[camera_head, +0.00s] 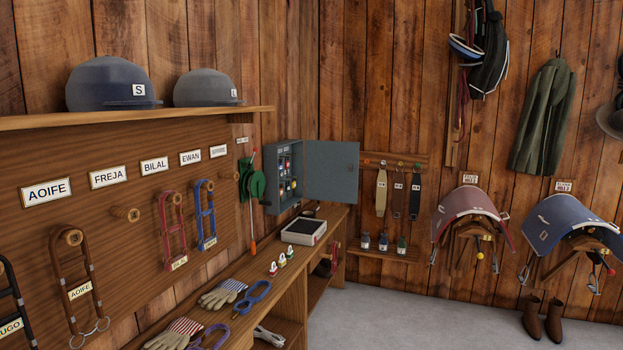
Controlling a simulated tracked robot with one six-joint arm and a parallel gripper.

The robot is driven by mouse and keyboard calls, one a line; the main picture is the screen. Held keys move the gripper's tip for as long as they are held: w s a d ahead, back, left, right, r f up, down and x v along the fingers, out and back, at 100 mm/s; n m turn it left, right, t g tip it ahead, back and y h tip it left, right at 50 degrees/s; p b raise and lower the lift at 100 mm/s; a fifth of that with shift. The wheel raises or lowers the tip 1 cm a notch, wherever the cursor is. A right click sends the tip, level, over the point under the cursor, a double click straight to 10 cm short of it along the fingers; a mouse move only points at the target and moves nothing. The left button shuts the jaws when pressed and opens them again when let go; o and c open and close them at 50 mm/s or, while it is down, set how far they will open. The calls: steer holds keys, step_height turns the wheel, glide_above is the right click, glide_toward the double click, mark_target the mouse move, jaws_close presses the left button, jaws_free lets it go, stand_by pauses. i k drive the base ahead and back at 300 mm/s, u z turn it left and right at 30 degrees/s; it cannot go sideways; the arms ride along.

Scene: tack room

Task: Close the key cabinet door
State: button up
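The grey key cabinet (270,192) hangs on the left wooden wall near the room's corner, above the far end of the bench. Its door (331,171) stands wide open, swung out to the right, with a small dark spot near its outer edge. Several keys with coloured tags (287,170) hang inside the cabinet. My gripper is not in view, so its state does not show.
A green item (251,184) hangs just left of the cabinet. Saddles (472,212) hang on the right wall.

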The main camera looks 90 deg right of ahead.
mark_target(328, 177)
steer(key=z, duration=0.4)
steer(key=k, duration=0.55)
steer(key=z, duration=0.8)
steer(key=k, duration=0.45)
steer(key=z, duration=0.7)
steer(key=i, duration=0.85)
steer(key=z, duration=0.75)
steer(key=i, duration=1.35)
steer(key=z, duration=0.5)
